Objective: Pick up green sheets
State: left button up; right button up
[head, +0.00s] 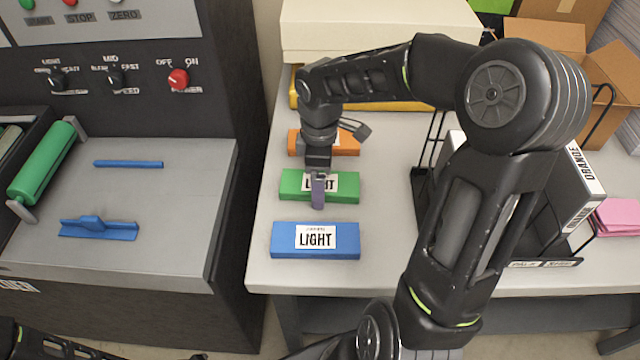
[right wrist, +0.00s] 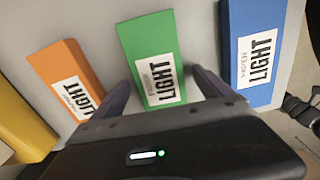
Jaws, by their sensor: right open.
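The green pack of sheets (head: 345,186), with a white LIGHT label, lies flat on the light grey table between an orange pack and a blue pack. It also shows in the right wrist view (right wrist: 150,45). My right gripper (head: 318,190) points down over the green pack and partly covers its label. In the right wrist view my right gripper (right wrist: 163,88) is open, with one purple finger on each side of the green pack. Whether the fingers touch the pack cannot be told. My left gripper is out of view; part of my left arm shows at the lower left.
The blue LIGHT pack (head: 285,240) lies in front, the orange pack (head: 349,143) behind, and a yellow pack (head: 395,106) farther back. A wire rack with labelled boxes (head: 578,190) and pink sheets (head: 617,217) are at right. The laminator (head: 190,200) stands left across a gap.

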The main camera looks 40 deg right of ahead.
jog(key=c, duration=1.7)
jog(key=shift+c, duration=0.2)
jog(key=shift+r, duration=0.15)
notch_tip(320, 180, up, 10)
jog(key=shift+b, duration=0.4)
